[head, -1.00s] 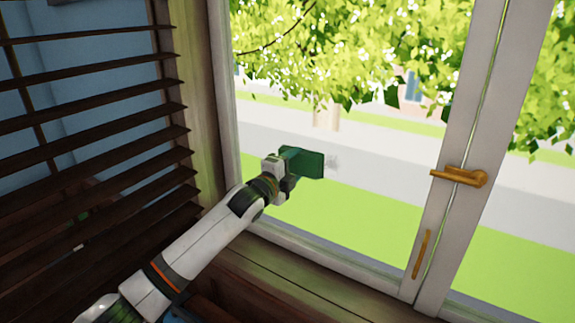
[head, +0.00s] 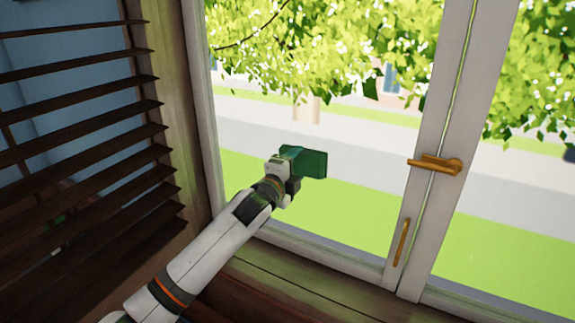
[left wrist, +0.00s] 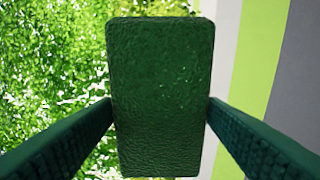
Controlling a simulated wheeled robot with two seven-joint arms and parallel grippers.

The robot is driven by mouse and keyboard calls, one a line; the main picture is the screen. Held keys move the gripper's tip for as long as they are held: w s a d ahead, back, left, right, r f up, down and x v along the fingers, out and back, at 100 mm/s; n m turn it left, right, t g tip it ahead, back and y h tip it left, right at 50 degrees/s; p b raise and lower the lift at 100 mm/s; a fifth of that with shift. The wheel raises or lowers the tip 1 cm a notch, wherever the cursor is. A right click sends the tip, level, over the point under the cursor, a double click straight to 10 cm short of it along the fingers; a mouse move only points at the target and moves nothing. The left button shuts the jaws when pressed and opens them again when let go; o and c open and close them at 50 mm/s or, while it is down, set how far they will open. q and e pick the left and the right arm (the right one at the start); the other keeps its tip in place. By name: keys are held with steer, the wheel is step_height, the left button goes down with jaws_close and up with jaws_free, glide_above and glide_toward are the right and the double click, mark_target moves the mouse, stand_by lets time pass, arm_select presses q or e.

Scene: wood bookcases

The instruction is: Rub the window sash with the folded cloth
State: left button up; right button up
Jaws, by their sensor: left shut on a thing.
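The folded cloth (head: 311,163) is a dark green block in front of the left window pane in the head view. My left gripper (head: 288,172) is shut on it. In the left wrist view the cloth (left wrist: 160,95) fills the middle, upright, with a finger of my left gripper (left wrist: 160,112) against each side. The window sash (head: 440,120) has a pale grey frame with a brass handle (head: 436,164) on its middle stile. The cloth is over the glass, left of that stile. I cannot tell whether it touches the glass. My right gripper is not in view.
A dark slatted shutter (head: 80,150) stands left of the window. A wooden sill (head: 290,285) runs below the sash. A small brass pull (head: 401,242) sits low on the middle stile. Trees, road and grass show through the glass.

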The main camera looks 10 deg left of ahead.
mark_target(310, 167)
arm_select(q)
steer(key=shift+s+d, duration=0.3)
steer(key=shift+d, duration=0.45)
steer(key=shift+s+d, duration=0.3)
steer(key=shift+d, duration=0.4)
steer(key=shift+s+d, duration=0.3)
steer(key=shift+d, duration=0.45)
steer(key=shift+r, duration=0.1)
steer(key=shift+w+a+p, duration=0.25)
steer(key=shift+a+p, duration=0.25)
steer(key=shift+a, duration=0.2)
steer(key=shift+w+a+p, duration=0.25)
steer(key=shift+w+a, duration=0.05)
steer(key=shift+a, duration=0.35)
steer(key=shift+w+a+p, duration=0.2)
steer(key=shift+w+a, duration=0.05)
steer(key=shift+a, duration=0.35)
steer(key=w+a, duration=0.1)
steer(key=a, duration=0.1)
steer(key=w+a, duration=0.1)
steer(key=a, duration=0.2)
steer(key=w+a, duration=0.1)
steer(key=a, duration=0.2)
steer(key=shift+w+a+p, duration=0.1)
steer(key=shift+w+p, duration=0.05)
steer(key=shift+p, duration=0.15)
steer(key=shift+w+a, duration=0.4)
steer(key=shift+a, duration=0.45)
